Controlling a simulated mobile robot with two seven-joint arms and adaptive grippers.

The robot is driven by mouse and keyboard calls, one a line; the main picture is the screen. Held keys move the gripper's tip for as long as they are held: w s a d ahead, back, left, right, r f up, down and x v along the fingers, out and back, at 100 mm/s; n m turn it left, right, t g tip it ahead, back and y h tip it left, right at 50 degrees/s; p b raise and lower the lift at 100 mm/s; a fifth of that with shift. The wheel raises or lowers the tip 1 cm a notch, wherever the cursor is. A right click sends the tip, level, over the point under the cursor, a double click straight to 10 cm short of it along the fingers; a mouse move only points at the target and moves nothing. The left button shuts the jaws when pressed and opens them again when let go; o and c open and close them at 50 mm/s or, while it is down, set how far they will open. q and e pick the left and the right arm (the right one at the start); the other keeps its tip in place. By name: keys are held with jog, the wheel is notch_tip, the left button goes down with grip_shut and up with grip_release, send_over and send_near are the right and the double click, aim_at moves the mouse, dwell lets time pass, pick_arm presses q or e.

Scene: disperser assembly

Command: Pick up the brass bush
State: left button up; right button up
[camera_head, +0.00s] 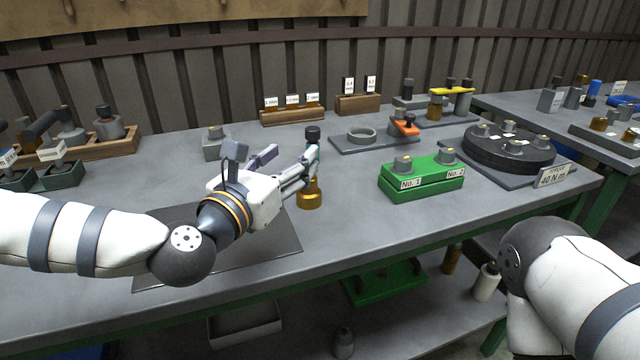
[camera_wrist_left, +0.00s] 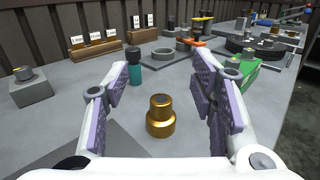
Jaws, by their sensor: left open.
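The brass bush (camera_head: 310,196) is a stepped gold-coloured piece standing upright on the grey bench, with its upper part partly hidden by my gripper in the head view. In the left wrist view the brass bush (camera_wrist_left: 160,117) stands whole between and beyond my fingers, touching neither. My left gripper (camera_head: 290,175) is open, its fingers pointing right toward the bush. In the wrist view the left gripper (camera_wrist_left: 165,95) shows its two purple-padded fingers wide apart with nothing between the pads. My right arm shows at the lower right of the head view, but its gripper is out of view.
A teal bottle with a black cap (camera_wrist_left: 134,68) stands just behind the bush. A green block (camera_head: 422,180) labelled No. 1 and No. 2 lies to the right. A dark mat (camera_head: 225,262) lies under my left arm. Bare bench lies between bush and green block.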

pick_arm(q)
send_near(309, 190)
jog(key=w, duration=0.2)
jog(key=w+d, duration=0.1)
jog(key=w, duration=0.1)
jog(key=shift+r+b, duration=0.35)
jog(key=x, duration=0.7)
jog(key=shift+w+d+r, duration=0.15)
jog(key=shift+w+r, duration=0.05)
jog(key=shift+w, duration=0.05)
jog(key=shift+r, duration=0.1)
grip_shut()
